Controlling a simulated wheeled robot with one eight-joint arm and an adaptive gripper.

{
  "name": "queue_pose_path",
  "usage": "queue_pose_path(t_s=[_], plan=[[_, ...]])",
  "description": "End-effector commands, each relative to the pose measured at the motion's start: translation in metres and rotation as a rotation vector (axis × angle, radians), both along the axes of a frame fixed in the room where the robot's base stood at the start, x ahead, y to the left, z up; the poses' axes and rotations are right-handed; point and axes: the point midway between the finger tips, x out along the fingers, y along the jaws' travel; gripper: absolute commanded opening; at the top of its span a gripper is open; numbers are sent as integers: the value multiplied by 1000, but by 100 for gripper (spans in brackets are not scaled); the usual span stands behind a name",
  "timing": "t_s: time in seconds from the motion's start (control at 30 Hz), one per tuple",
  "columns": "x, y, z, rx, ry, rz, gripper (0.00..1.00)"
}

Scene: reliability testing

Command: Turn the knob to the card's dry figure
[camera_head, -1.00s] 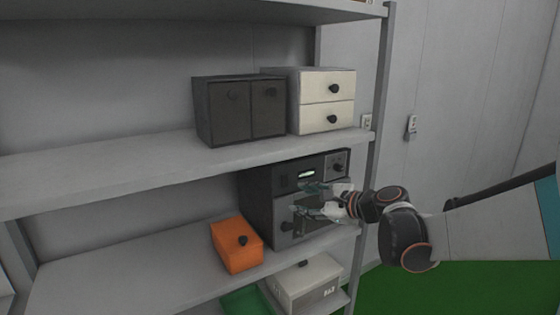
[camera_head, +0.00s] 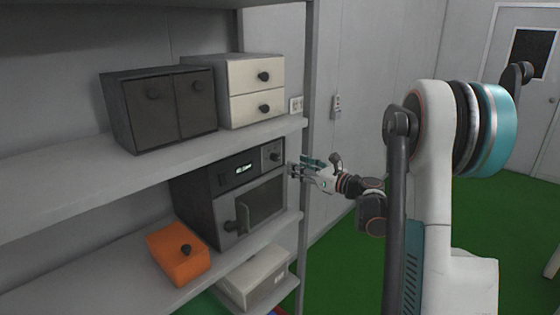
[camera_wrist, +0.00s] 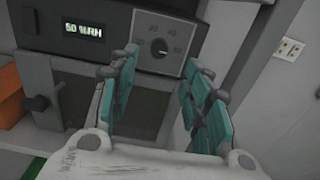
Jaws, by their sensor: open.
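A dark cabinet (camera_head: 203,187) with a front door and handle stands on the middle shelf. Its control knob (camera_head: 275,156) sits at the top right of the front. In the wrist view the round black knob (camera_wrist: 159,46) has a pale mark and a numbered scale, too small to read surely. A lit display (camera_wrist: 84,31) left of it reads about 60 %RH, the first digit blurred. My gripper (camera_head: 296,168) is open and empty, just right of the cabinet front. In the wrist view its teal fingers (camera_wrist: 160,62) straddle the knob in the picture, apparently short of it. No card is recognisable.
An orange box (camera_head: 178,254) is left of the cabinet. A dark two-door box (camera_head: 160,108) and a cream drawer unit (camera_head: 250,90) stand on the shelf above. A shelf post (camera_head: 304,215) rises close to my gripper. Green floor (camera_head: 335,262) is open to the right.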

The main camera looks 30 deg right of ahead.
Motion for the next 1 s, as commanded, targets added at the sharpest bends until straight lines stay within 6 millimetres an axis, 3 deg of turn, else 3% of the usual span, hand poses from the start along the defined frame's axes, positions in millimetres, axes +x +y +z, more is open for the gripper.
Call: queue_pose_path(t_s=[0.2, 0.4, 0.6, 0.9, 1.0], plan=[[42, 17, -1, -1, 0, 3, 44], [70, 27, -1, -1, 1, 2, 44], [84, 31, 0, -2, 0, 1, 44], [85, 32, 0, -2, 0, 0, 44], [85, 32, 0, -2, 0, 0, 24]])
